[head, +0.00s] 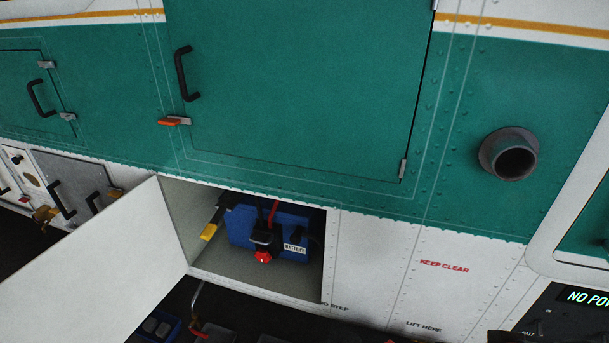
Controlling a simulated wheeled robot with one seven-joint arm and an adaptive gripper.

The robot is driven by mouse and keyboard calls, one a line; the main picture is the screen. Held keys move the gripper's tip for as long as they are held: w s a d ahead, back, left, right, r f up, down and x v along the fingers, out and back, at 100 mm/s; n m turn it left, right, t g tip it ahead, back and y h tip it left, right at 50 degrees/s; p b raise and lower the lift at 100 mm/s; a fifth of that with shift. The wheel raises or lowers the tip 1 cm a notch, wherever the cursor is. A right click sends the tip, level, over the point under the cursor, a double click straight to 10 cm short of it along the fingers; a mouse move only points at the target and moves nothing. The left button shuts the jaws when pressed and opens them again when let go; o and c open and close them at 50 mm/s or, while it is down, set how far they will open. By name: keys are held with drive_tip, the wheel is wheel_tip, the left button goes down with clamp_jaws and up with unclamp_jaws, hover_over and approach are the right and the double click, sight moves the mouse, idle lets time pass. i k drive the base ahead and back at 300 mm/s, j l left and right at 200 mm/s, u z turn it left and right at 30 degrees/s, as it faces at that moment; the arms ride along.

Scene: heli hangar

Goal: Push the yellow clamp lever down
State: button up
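The yellow clamp lever (209,231) shows in the head view, inside the open lower compartment, at the left of a blue battery (243,228). Its dark arm slants from the upper right down to the yellow grip at the lower left. Whether it is pressed against anything I cannot tell. A red knob (263,256) sits on a dark connector at the battery's front, with a red cable above it. The battery carries a white label reading "BATTERY". My gripper is not in view.
The white compartment door (105,270) stands open to the left of the opening. A closed green panel (300,85) with a black handle (186,75) and an orange latch (170,122) is above. A pipe stub (512,155) sticks out at right. A display (590,298) is at lower right.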

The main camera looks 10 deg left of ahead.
sight(211, 228)
drive_tip(key=u, duration=1.5)
